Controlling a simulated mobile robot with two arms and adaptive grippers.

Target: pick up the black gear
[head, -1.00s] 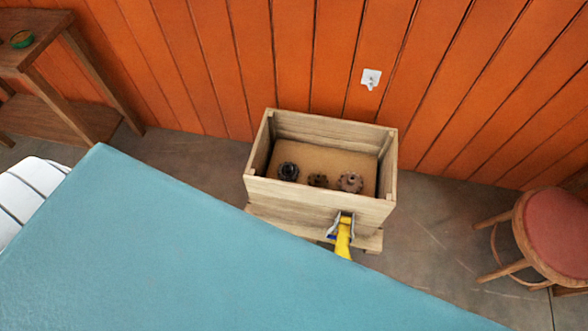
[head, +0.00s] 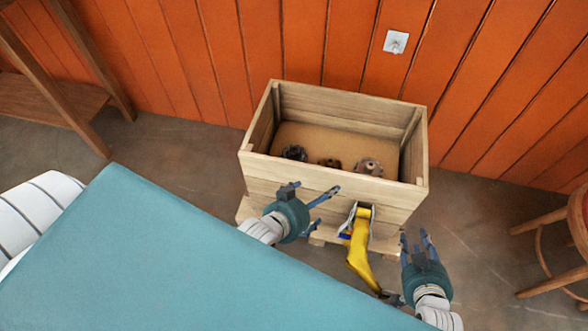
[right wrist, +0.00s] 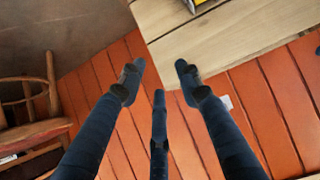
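The black gear (head: 294,153) lies at the left inside an open wooden crate (head: 320,192) in the head view, partly hidden by the crate's front wall. A small brown gear (head: 330,163) and a larger brownish gear (head: 369,166) lie to its right. My left gripper (head: 312,190) is in front of the crate's front wall, fingers spread and empty, nearer than the black gear. My right gripper (head: 416,240) is outside the crate's front right corner, open and empty. The right wrist view shows its spread fingers (right wrist: 158,84) with nothing between them.
A yellow tool or strap with metal parts (head: 362,248) hangs at the crate's front. The crate stands on a pallet (head: 320,236). A stool (head: 560,235) is at right, a wooden table (head: 85,75) at left. My teal body covers the lower left. An orange wall is behind.

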